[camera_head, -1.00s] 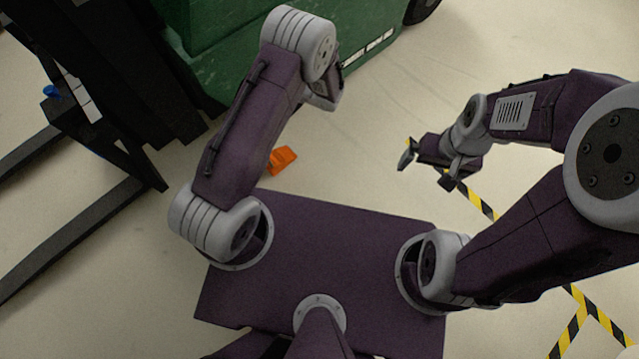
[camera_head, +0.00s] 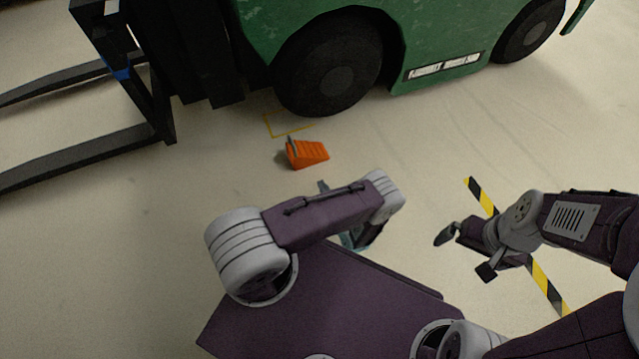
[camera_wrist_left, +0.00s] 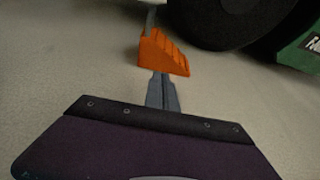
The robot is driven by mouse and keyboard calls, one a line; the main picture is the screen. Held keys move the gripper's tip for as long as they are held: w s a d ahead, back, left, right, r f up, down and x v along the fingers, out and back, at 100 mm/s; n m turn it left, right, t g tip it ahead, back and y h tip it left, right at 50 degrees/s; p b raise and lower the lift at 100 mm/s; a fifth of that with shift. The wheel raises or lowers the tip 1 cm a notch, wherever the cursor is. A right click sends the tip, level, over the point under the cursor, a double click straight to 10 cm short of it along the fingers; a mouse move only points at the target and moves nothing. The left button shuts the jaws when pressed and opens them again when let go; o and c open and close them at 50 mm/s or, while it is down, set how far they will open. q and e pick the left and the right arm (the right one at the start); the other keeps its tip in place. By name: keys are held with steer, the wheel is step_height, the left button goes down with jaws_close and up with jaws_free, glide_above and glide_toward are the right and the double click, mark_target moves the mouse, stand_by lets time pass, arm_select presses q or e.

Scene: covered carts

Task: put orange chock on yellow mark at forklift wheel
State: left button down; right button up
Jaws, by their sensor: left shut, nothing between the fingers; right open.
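The orange chock (camera_head: 307,154) lies on the floor, a grey handle at its left end. The yellow mark (camera_head: 287,134) is a thin outline on the floor beside the forklift's front wheel (camera_head: 328,64). The chock is just nearer to me than the mark, apart from the wheel. My left gripper (camera_head: 322,185) is shut and empty, its tip short of the chock in the head view; my arm hides part of it. In the left wrist view its fingers (camera_wrist_left: 162,91) point at the chock (camera_wrist_left: 162,53). My right gripper (camera_head: 463,254) is open and empty, away to the right.
The green forklift (camera_head: 420,30) stands across the back, with black forks (camera_head: 90,155) reaching left. A black-and-yellow floor stripe (camera_head: 483,197) passes by my right gripper. The floor between the chock and the stripe is clear.

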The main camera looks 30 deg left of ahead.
arm_select(q)
steer(key=b, duration=0.3)
glide_toward(308, 162)
steer(key=shift+x, duration=1)
steer(key=x, duration=0.3)
steer(key=shift+s+r, duration=0.1)
steer(key=shift+r, duration=0.05)
steer(key=shift+w+a, duration=0.35)
steer(key=shift+a, duration=0.05)
arm_select(e)
steer(key=shift+f, duration=1.7)
